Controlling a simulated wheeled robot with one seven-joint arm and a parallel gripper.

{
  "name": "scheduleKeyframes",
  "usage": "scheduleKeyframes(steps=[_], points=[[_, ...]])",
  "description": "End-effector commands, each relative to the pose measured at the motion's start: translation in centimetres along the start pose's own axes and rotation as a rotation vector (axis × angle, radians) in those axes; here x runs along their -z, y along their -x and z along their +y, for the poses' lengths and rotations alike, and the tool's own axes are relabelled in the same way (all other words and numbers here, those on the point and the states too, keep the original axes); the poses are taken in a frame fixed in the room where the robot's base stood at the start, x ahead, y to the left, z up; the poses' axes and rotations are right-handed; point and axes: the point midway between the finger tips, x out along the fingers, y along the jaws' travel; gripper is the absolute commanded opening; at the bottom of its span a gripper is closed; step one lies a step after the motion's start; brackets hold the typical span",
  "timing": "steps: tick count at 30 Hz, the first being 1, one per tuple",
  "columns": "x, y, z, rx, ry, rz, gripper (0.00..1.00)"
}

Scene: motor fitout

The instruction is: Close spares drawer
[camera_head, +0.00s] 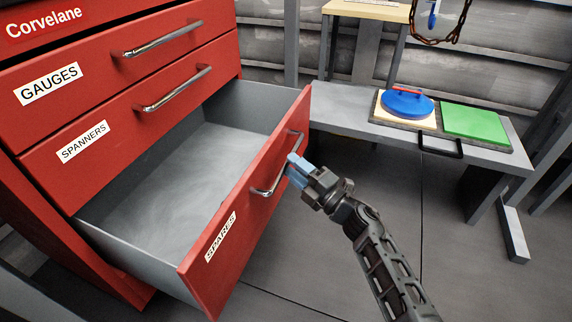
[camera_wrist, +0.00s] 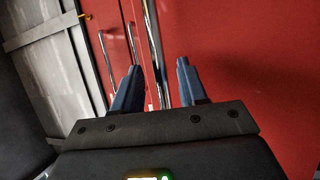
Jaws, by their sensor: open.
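The red spares drawer (camera_head: 240,222) is pulled well out of the cabinet, and its grey inside (camera_head: 185,172) looks empty. Its front carries a "SPARES" label and a chrome bar handle (camera_head: 272,190).
The spanners drawer (camera_head: 140,125) and gauges drawer (camera_head: 110,65) above are shut. A grey bench (camera_head: 345,120) at the right holds a blue round lid (camera_head: 407,106) and a green square panel (camera_head: 477,122). The floor in front of the drawer is clear.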

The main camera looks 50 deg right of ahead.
Motion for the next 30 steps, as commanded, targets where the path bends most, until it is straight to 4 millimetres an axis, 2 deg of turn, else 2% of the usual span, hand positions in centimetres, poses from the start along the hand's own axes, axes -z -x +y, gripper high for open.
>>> scheduleKeyframes(steps=[3,7,17,30], points=[[0.0,-1.6,-0.1,-0.001,0.000,0.000,0.42],[0.0,-2.7,0.0,-0.001,-0.001,-0.001,0.42],[0.0,-3.1,0.0,0.000,-0.001,-0.001,0.42],[0.0,-3.1,0.0,0.000,-0.002,-0.001,0.01]])
